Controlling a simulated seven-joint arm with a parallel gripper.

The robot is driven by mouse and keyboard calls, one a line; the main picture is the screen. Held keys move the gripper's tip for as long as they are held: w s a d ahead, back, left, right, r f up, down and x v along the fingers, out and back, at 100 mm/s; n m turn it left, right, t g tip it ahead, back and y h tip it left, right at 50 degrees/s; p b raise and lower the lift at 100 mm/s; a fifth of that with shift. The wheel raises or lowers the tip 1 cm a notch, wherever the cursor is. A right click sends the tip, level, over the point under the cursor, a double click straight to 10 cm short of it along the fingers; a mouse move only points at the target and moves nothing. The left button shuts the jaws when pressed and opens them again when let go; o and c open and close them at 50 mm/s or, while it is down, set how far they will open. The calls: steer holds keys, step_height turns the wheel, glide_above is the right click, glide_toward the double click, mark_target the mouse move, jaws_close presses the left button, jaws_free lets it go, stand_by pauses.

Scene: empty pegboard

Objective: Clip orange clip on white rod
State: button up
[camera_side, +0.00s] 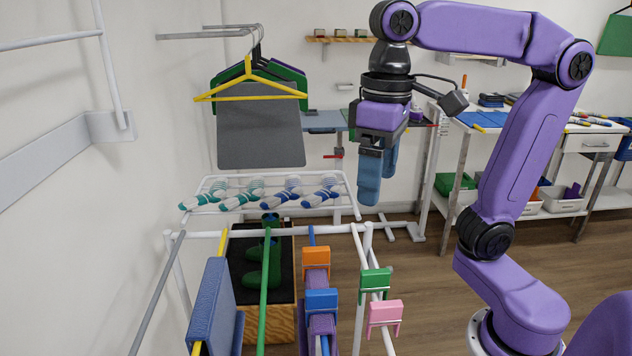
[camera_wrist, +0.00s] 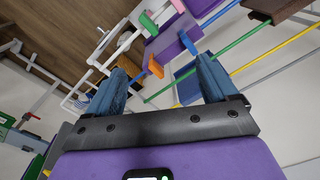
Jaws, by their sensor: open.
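The orange clip (camera_side: 316,257) sits on the blue rod (camera_side: 311,237), behind a blue clip (camera_side: 321,300). The white rod (camera_side: 358,246) runs to the right of it and carries a green clip (camera_side: 375,281) and a pink clip (camera_side: 384,314). My gripper (camera_side: 374,190) is open and empty, fingers pointing down, well above the rods. In the wrist view the orange clip (camera_wrist: 155,68) shows between my blue fingers, at a distance. The green clip (camera_wrist: 148,23) also shows there.
A green rod (camera_side: 265,290) and a yellow rod with a blue cloth (camera_side: 212,304) lie to the left. A white rack with striped socks (camera_side: 255,192) stands behind. Hangers with a grey cloth (camera_side: 260,130) hang at the back left. The air around my gripper is clear.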

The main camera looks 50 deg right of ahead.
mark_target(316, 248)
steer(key=w+m, duration=1.2)
steer(key=f, duration=2.3)
steer(key=shift+s, duration=0.2)
steer(key=shift+a, duration=0.1)
steer(key=c, duration=1.3)
steer(key=shift+r, duration=1.6)
steer(key=shift+r, duration=2.1)
